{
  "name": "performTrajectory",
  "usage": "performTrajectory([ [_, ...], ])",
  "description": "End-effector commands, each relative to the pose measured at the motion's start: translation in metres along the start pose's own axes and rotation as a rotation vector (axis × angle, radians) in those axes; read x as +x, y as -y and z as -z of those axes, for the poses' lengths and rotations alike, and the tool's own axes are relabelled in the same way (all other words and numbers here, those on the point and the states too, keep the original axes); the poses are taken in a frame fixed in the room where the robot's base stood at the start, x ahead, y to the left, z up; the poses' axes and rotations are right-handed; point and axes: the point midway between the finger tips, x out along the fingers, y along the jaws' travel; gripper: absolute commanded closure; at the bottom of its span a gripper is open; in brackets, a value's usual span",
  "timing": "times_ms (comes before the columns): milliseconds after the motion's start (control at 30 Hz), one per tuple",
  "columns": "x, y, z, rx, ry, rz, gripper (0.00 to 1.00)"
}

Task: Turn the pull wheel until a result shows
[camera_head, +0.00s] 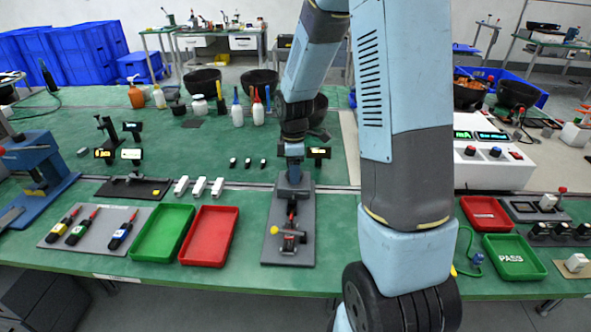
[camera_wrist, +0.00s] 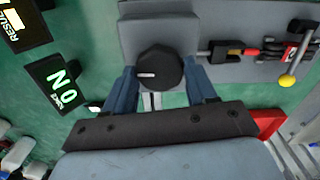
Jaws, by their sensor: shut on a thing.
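The pull wheel (camera_wrist: 160,66) is a round black knob with a white mark, on the dark grey block of the pull tester (camera_wrist: 220,35). In the head view the tester (camera_head: 290,250) stands on the table at centre, with a small clamp and a yellow knob at its near end. My gripper (camera_wrist: 162,72) has its blue fingers on both sides of the wheel and is shut on it; the arm hides much of the wheel in the head view. A display (camera_wrist: 58,84) shows green "NO" characters. Another display (camera_wrist: 22,20) marked RESULT has a pale bar and is cut off.
A red tray (camera_head: 209,236) and a green tray (camera_head: 163,232) lie left of the tester. Tools lie on a grey mat (camera_head: 92,230) further left. Bottles (camera_head: 237,112) and black bins stand behind. A white instrument box (camera_head: 490,165) is at right.

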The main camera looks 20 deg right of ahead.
Motion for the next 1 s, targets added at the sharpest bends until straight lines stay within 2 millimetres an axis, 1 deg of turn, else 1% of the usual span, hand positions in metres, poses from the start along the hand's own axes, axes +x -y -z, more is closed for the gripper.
performTrajectory([
  [33,0.0005,0.0018,0.0029,0.015,-0.001,0.004,0.74],
  [267,0.0005,0.0014,0.0041,0.167,-0.002,0.004,0.74],
  [1000,0.0003,-0.0013,0.004,0.867,-0.003,0.004,0.74],
])
